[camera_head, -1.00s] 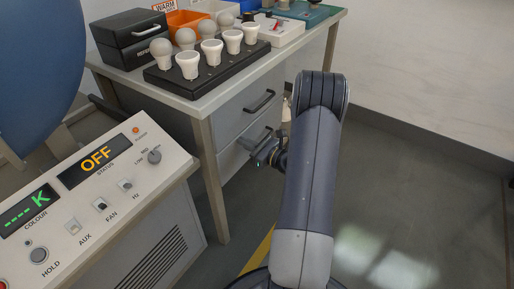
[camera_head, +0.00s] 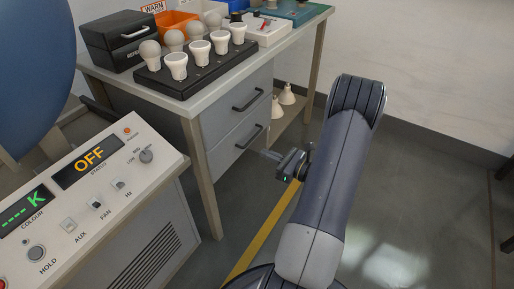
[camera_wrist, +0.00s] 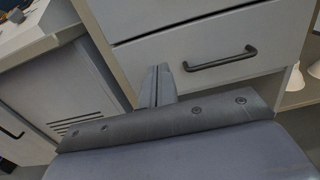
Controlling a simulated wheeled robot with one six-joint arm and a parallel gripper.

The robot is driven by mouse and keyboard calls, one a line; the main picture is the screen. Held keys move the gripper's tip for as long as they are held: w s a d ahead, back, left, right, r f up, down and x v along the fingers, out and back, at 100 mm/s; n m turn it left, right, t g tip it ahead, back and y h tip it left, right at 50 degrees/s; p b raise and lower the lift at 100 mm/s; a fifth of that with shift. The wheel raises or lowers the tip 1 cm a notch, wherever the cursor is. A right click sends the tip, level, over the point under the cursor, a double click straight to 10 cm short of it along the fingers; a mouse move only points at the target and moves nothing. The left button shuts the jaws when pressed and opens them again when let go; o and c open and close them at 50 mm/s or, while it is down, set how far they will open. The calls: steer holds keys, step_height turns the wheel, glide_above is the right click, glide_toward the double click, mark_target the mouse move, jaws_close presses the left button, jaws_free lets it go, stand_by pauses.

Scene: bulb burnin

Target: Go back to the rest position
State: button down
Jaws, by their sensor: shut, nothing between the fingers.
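My gripper (camera_head: 270,155) is in front of the grey drawer unit under the workbench, to the left of my upright arm in the head view. In the wrist view its fingers (camera_wrist: 158,85) are together and empty, seen in front of the lower drawer (camera_wrist: 215,50) with its dark handle (camera_wrist: 222,60). The fingers look apart from the handle.
The workbench (camera_head: 205,100) holds a black rack (camera_head: 190,80) of several bulbs, a dark case (camera_head: 120,42) and an orange bin (camera_head: 178,22). A control panel (camera_head: 80,190) reading OFF stands at left. White conical things (camera_head: 287,94) sit on a low shelf. Floor at right is clear.

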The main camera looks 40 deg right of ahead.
mark_target(228, 137)
steer(key=shift+s+d, duration=0.15)
steer(key=shift+s, duration=0.3)
steer(key=b+x, duration=0.2)
steer(key=x, duration=1.1)
steer(key=shift+w, duration=0.35)
steer(key=shift+s, duration=0.1)
